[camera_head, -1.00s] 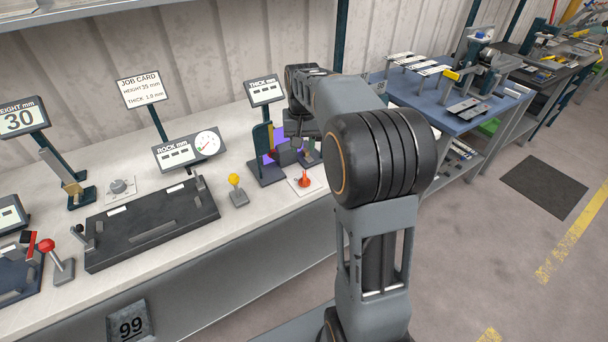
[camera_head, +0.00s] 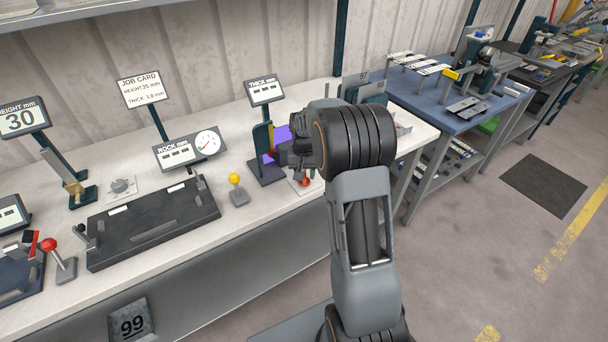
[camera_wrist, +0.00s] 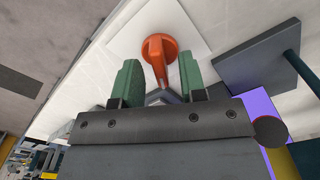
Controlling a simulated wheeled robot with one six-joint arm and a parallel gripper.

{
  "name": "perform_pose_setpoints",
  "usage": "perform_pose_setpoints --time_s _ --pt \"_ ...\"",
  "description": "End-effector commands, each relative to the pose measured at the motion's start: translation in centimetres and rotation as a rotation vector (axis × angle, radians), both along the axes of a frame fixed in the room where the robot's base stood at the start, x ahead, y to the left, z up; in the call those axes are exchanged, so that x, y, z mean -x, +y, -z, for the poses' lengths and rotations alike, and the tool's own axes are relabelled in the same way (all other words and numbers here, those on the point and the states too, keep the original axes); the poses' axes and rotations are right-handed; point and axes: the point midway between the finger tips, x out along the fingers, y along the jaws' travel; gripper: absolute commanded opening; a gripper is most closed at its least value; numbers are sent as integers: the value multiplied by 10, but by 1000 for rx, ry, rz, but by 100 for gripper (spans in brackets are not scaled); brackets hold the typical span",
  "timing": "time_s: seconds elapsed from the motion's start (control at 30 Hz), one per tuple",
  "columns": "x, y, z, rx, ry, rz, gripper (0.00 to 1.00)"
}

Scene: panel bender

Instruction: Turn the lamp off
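A red-orange rotary knob (camera_wrist: 159,47) on a white square plate (camera_wrist: 186,14) lies ahead of my gripper (camera_wrist: 158,60) in the wrist view. The two green fingers stand apart, one to each side of the knob's pointer end, with nothing held. I cannot tell whether they touch the knob. In the head view the knob (camera_head: 305,182) shows on the bench, just below my gripper (camera_head: 292,157), partly covered by my arm. A purple panel (camera_head: 283,136), perhaps the lamp's lit face, stands behind my gripper; it also shows in the wrist view (camera_wrist: 259,104).
A dark upright post on a base (camera_head: 265,172) stands close left of my gripper. A THICK mm display (camera_head: 265,90) stands behind. A blue table (camera_head: 440,92) is at the right.

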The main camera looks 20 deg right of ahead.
Motion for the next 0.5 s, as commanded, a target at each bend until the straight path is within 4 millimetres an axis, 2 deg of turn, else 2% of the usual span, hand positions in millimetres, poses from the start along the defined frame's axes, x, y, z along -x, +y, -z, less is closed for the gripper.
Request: perform_pose_setpoints --time_s 0.2,0.5 --pt "0 0 10 0 1 0 38" --pt "0 0 11 0 0 0 36"
